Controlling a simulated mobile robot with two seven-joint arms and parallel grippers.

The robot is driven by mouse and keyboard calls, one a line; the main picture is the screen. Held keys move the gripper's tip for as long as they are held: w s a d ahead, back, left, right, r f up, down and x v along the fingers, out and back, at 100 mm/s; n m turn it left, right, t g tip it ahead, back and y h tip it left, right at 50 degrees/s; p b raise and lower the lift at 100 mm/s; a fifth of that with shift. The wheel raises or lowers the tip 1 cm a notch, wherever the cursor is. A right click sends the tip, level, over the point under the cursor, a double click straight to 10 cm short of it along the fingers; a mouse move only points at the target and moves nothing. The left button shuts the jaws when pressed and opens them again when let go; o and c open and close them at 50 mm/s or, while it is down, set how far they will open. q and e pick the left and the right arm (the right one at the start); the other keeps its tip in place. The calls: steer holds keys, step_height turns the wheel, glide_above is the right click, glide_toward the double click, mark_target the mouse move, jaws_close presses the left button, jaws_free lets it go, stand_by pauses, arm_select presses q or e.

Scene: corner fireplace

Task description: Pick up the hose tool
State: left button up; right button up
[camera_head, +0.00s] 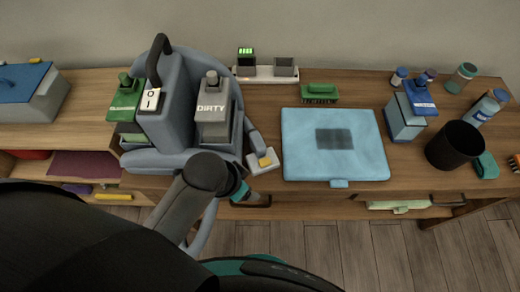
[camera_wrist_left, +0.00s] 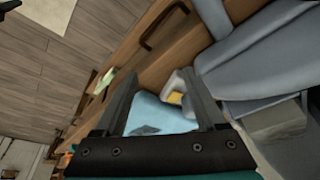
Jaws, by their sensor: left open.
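The hose tool (camera_head: 263,160) is a light grey nozzle head with a yellow patch, at the right side of the grey-blue cleaning machine (camera_head: 172,100), near the table's front edge. In the left wrist view the hose tool (camera_wrist_left: 175,90) shows beyond the fingers, close to the right one. My left gripper (camera_wrist_left: 159,74) is open and empty, its two dark fingers apart. My right gripper is not in view.
A light blue flat case (camera_head: 292,150) lies right of the tool. Further right stand a blue spray bottle (camera_head: 420,98) and a black cup (camera_head: 455,146). A charger with two slots (camera_head: 267,73) stands behind.

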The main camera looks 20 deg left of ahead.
arm_select(q)
steer(key=w+d+r+m+h, duration=0.2)
steer(key=w+d+r+m, duration=0.1)
steer(key=w+d+m, duration=0.25)
step_height(320, 180, up, 9)
steer(key=m+g+y+p, duration=0.1)
steer(key=m+g+y, duration=0.25)
steer(key=m, duration=1.45)
glide_above(261, 147)
step_height(261, 147, down, 14)
steer(key=b, duration=0.3)
steer(key=shift+f, duration=0.25)
steer(key=shift+c, duration=0.4)
steer(key=shift+n, duration=0.25)
jaws_close()
